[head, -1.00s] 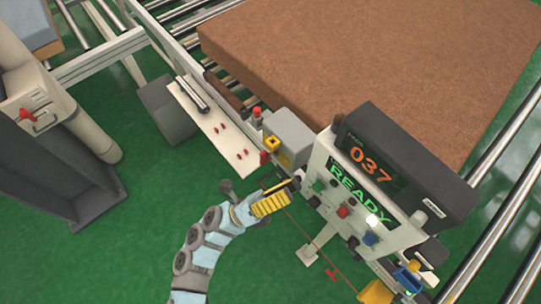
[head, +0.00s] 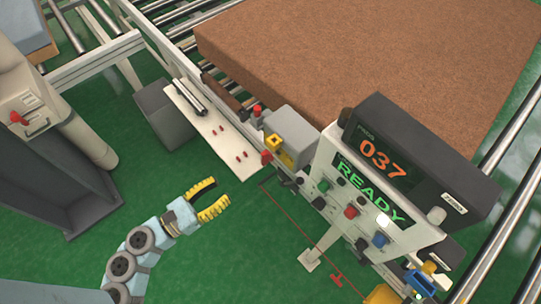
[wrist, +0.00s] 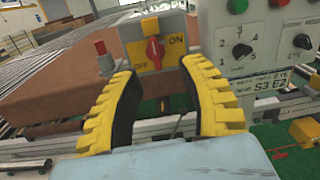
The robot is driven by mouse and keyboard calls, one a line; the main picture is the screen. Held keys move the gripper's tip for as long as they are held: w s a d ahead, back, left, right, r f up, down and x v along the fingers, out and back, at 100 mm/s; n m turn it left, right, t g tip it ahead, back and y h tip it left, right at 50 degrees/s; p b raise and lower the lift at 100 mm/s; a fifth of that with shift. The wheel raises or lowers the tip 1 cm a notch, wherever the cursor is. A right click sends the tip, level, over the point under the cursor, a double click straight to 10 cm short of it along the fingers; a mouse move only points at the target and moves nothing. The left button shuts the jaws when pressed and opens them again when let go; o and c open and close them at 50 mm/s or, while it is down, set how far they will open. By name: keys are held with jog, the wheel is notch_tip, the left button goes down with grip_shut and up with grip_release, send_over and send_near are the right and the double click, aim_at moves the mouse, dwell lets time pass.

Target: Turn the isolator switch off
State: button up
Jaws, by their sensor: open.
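The isolator switch is a red rotary handle (wrist: 154,52) on a yellow plate (wrist: 172,58) marked OFF at lower left and ON at upper right. In the wrist view the handle looks roughly upright between the two marks. In the head view the yellow switch plate (head: 277,142) is on the side of a grey box (head: 290,127) left of the display panel. My gripper (head: 221,193) is open and empty, left of and apart from the switch. In the wrist view its yellow-ribbed fingers (wrist: 157,76) frame the switch from below.
The control panel (head: 345,180) with knobs and a READY display stands right of the switch. A red-topped button (wrist: 102,55) is left of the switch. The brown mattress (head: 360,70) lies behind on rollers. Open green floor surrounds my gripper.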

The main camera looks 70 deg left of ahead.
aim_at(262, 158)
jog(key=shift+g, duration=0.4)
jog(key=p+x, duration=0.1)
jog(key=x, duration=0.3)
jog(key=p+x, duration=0.1)
jog(key=x, duration=0.4)
jog(key=a+p+x, duration=0.1)
jog(key=x, duration=0.4)
jog(key=shift+a+f, duration=0.2)
jog(key=shift+f, duration=0.1)
jog(key=shift+x, duration=0.8)
jog(key=shift+f, duration=0.15)
grip_shut()
